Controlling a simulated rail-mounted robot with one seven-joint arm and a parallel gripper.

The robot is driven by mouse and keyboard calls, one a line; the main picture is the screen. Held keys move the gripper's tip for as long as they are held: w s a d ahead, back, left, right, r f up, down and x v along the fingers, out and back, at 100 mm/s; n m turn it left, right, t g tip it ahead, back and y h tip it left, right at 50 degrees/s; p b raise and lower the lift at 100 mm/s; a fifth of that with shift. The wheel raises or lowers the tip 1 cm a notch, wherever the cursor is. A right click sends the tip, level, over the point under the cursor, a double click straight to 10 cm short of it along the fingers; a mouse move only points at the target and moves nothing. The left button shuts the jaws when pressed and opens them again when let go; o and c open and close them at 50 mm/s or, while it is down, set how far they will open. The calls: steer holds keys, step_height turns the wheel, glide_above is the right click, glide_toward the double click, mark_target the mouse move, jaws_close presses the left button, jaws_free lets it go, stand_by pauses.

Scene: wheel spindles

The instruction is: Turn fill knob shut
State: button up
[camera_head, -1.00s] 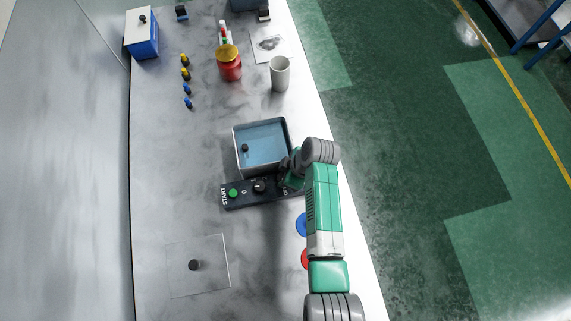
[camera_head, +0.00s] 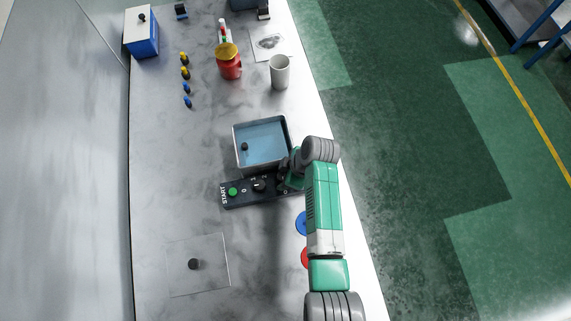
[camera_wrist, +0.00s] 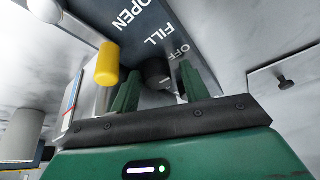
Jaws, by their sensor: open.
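The black fill knob (camera_wrist: 155,72) shows in the wrist view beside the white words OPEN, FILL and OFF on a dark panel. My gripper (camera_wrist: 158,85) is open, with one green finger to the left of the knob and one to the right. I cannot tell if either finger touches it. In the head view my gripper (camera_head: 288,170) is low over the right end of the control panel (camera_head: 243,203), and the arm hides part of that end. The panel also carries a green START button (camera_head: 233,192) and another black knob (camera_head: 259,186).
An open tank (camera_head: 236,152) with blue contents stands directly behind the panel. Blue (camera_head: 301,224) and red (camera_head: 305,258) discs lie partly under my arm. A clear plate (camera_head: 215,275) with a black knob lies in front left. A yellow cylinder (camera_wrist: 107,62) is close to the left finger.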

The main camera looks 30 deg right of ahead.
steer(key=shift+w+r, duration=0.1)
steer(key=p+v, duration=0.6)
steer(key=v, duration=0.2)
stand_by(0.4)
